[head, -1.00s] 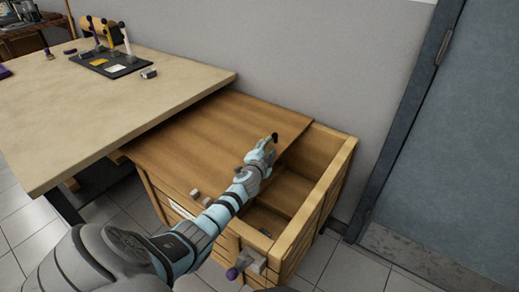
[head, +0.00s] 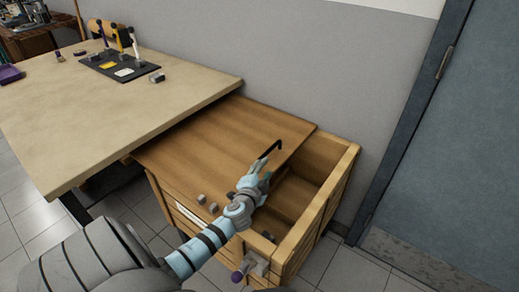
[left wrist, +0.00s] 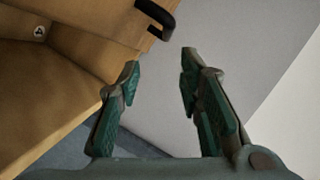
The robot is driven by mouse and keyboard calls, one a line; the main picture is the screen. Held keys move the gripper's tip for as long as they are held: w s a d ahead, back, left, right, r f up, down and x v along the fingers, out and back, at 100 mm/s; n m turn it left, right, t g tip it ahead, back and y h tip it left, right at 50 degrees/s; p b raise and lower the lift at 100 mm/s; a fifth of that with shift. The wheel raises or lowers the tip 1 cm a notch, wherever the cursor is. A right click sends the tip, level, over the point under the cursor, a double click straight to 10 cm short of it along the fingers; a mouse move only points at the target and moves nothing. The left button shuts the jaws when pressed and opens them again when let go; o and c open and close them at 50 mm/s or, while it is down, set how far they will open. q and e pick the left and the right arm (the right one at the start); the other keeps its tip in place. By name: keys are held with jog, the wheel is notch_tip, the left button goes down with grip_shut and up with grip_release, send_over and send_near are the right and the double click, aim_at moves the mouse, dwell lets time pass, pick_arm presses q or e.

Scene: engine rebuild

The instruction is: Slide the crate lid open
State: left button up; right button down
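The wooden crate (head: 340,180) stands on the floor, and its flat brown lid (head: 225,140) covers the left part of its top. The right part is uncovered and shows the inside. A black handle (head: 271,149) stands at the lid's right edge; it also shows in the left wrist view (left wrist: 157,18). My left gripper (head: 264,168) is over the opening, just in front of the handle. In the left wrist view its two fingers (left wrist: 160,75) are apart with nothing between them, and the handle is beyond the tips. My right gripper is out of view.
A table (head: 110,110) overhangs the lid's left side and carries a black tool board (head: 112,72). A grey bracket with a purple knob (head: 237,276) is at the crate's front. Small grey pieces (head: 207,203) sit at the lid's front edge. A wall and door (head: 455,150) bound the crate.

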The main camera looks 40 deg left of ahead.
pick_arm(q)
jog(key=p+v, duration=0.1)
jog(key=v, duration=0.3)
jog(key=shift+s+r, duration=0.1)
dwell(0.4)
